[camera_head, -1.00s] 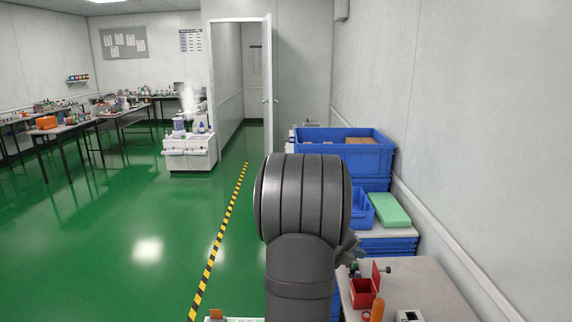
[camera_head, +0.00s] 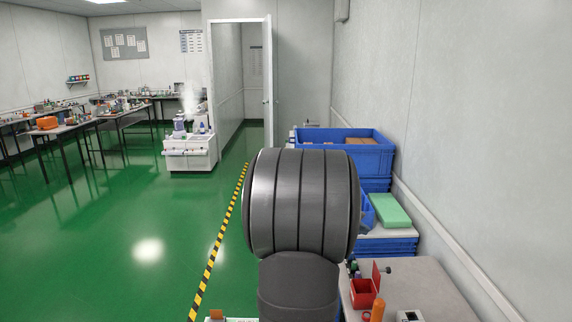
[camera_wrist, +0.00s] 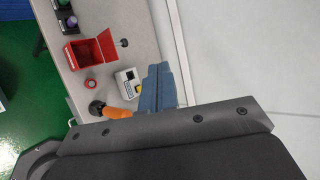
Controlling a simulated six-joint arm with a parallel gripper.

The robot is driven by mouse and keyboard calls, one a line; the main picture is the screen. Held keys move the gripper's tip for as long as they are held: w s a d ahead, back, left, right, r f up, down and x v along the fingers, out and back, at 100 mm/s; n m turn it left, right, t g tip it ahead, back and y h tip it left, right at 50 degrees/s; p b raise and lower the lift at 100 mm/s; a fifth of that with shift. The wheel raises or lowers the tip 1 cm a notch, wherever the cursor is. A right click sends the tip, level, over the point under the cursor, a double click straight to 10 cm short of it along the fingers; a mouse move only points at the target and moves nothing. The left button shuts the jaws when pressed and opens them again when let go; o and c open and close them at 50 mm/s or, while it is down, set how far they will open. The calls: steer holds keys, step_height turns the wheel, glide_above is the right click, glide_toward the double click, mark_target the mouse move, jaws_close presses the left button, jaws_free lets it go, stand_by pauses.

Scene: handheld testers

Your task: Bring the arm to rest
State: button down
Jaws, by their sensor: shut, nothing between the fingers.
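My gripper (camera_wrist: 158,72) shows in the wrist view as blue-grey fingers closed together, with nothing between them. It points over the light grey bench top, near its edge by the wall. In the head view my dark arm fills the middle and hides the gripper. Below the fingers in the wrist view are a white tester with a small display (camera_wrist: 128,82) and an orange-handled tool (camera_wrist: 117,113). The tester also shows in the head view (camera_head: 409,316), as does the orange handle (camera_head: 377,310). I cannot judge the gripper's height above the bench.
A red open box (camera_head: 363,292) stands on the bench (camera_head: 432,285); a red ring (camera_wrist: 91,86) lies near it. Blue crates (camera_head: 345,158) and a green block (camera_head: 389,210) are behind, along the right wall. The green floor (camera_head: 110,215) at left is open.

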mark_target(388, 269)
step_height(388, 269, down, 9)
steer(key=x, duration=0.5)
steer(key=a+f+x, duration=0.1)
steer(key=x, duration=0.4)
steer(key=f+x, duration=0.1)
steer(key=x, duration=0.4)
steer(key=shift+s+a+f, duration=0.1)
steer(key=shift+a+f, duration=0.05)
steer(key=shift+f, duration=0.05)
steer(key=s+a+r, duration=0.5)
steer(key=a+r, duration=0.5)
steer(key=r, duration=0.2)
steer(key=shift+s+a+r, duration=0.15)
steer(key=shift+a+r, duration=0.05)
steer(key=shift+r, duration=0.2)
